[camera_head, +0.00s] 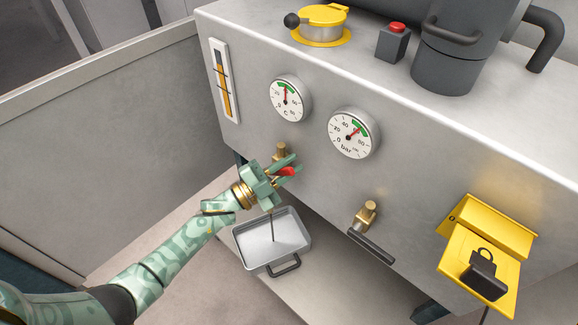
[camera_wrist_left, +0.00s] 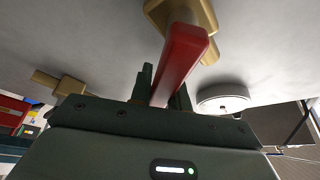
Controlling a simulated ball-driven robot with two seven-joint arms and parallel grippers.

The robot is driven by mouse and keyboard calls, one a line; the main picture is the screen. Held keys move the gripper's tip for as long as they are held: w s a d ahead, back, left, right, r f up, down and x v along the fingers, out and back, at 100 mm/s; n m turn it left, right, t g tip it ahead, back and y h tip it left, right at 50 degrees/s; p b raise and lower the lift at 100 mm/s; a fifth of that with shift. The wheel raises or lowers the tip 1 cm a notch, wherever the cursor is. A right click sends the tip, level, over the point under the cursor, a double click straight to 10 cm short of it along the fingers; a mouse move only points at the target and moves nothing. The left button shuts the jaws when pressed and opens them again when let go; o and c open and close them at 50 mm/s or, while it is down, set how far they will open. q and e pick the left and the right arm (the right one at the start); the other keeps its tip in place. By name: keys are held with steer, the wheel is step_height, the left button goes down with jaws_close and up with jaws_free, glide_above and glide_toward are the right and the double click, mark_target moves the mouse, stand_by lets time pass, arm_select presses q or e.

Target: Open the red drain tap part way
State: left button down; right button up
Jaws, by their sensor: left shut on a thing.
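The red drain tap handle (camera_head: 287,171) sits on a brass tap body (camera_head: 281,151) low on the grey machine's front. In the left wrist view the red handle (camera_wrist_left: 184,58) runs from the brass body (camera_wrist_left: 206,18) down between my fingers. My left gripper (camera_head: 284,169) is shut on the handle, with its fingers on either side of it. A thin dark line runs down below the gripper into a metal drip tray (camera_head: 240,239); it looks like a stream of liquid. The tap's outlet is hidden behind my gripper. My right gripper is not in view.
A second brass tap (camera_head: 368,213) with a dark lever is to the right. Two round gauges (camera_head: 290,98) (camera_head: 354,133) and a level glass (camera_head: 224,80) are above. A yellow bracket with a padlock (camera_head: 484,275) juts out at right. A low wall (camera_head: 100,140) stands at left.

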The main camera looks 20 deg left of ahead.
arm_select(q)
steer(key=shift+f, duration=0.15)
steer(key=c, duration=1.3)
jaws_free()
steer(key=shift+s+a, duration=0.1)
steer(key=p+v, duration=0.2)
steer(key=v, duration=1.4)
steer(key=shift+s, duration=0.15)
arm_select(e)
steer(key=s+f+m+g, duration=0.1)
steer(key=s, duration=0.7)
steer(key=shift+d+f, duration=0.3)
